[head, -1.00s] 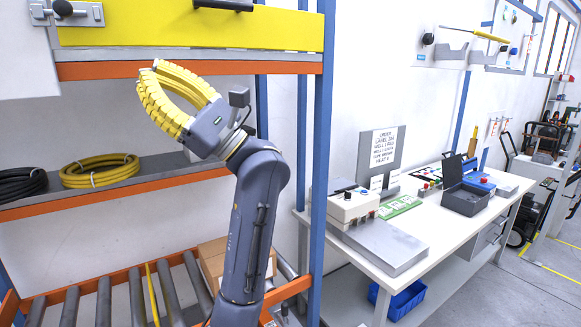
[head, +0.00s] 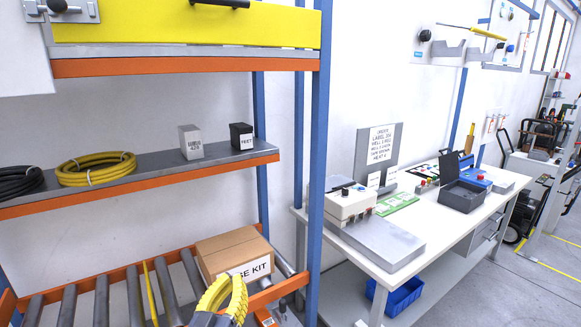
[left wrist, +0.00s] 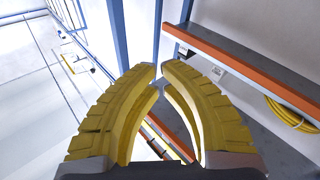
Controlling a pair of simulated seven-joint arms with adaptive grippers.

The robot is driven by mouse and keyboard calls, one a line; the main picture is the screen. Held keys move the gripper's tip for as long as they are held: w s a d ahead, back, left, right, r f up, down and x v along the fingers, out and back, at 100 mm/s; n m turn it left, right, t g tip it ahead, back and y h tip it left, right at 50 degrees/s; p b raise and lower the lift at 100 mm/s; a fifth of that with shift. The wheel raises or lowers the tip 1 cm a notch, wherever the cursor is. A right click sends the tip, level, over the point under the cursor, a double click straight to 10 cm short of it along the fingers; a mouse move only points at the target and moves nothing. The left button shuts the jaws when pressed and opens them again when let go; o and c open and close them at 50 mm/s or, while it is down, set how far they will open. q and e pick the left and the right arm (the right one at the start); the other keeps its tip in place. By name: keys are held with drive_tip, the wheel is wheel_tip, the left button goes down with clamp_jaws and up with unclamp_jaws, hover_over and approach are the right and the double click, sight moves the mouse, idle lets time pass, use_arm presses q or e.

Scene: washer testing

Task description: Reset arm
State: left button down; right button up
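My left gripper (head: 232,281), with ribbed yellow fingers, is at the bottom edge of the head view. It is low in front of the roller rack, just below the cardboard box. In the left wrist view its two fingers (left wrist: 159,67) bow outward and their tips come nearly together, with nothing seen between them. It looks shut and empty. My right gripper is in neither view.
The cardboard kit box (head: 232,254) sits on the rollers. The shelf above holds a yellow cable coil (head: 96,169), a black coil (head: 20,182), a grey block (head: 191,142) and a black block (head: 241,136). A white workbench (head: 430,243) stands right of the blue post (head: 318,150).

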use_arm(q)
drive_tip(key=s+a+f+m+g+y, duration=0.2)
drive_tip(key=s+a+f+g, duration=0.15)
drive_tip(key=s+f, duration=0.4)
drive_tip(key=s+a+f+m+g+y, duration=0.2)
drive_tip(key=s+a+f+g, duration=0.15)
drive_tip(key=f, duration=0.65)
drive_tip(key=s+a+f+m+g+y, duration=0.25)
drive_tip(key=s+a+f, duration=0.2)
drive_tip(key=s, duration=0.45)
drive_tip(key=s+a+f+m+g+y, duration=0.1)
drive_tip(key=s+a+f+g+y, duration=0.2)
drive_tip(key=s+a, duration=0.4)
drive_tip(key=s+d+f+g+h, duration=0.1)
drive_tip(key=s+d+f, duration=0.1)
drive_tip(key=f, duration=1)
drive_tip(key=s+d+f+n+g+h, duration=0.1)
drive_tip(key=s+d+f+h, duration=0.1)
drive_tip(key=f, duration=0.9)
drive_tip(key=s+d+f+g+h, duration=0.1)
drive_tip(key=d+f, duration=0.2)
drive_tip(key=f, duration=0.9)
drive_tip(key=s+f+n+g+h, duration=0.1)
drive_tip(key=s+f+n+g, duration=0.2)
drive_tip(key=s+f, duration=1.4)
drive_tip(key=s, duration=0.3)
drive_tip(key=shift+s+a+f, duration=0.3)
drive_tip(key=shift+s+f, duration=0.05)
drive_tip(key=shift+s, duration=0.05)
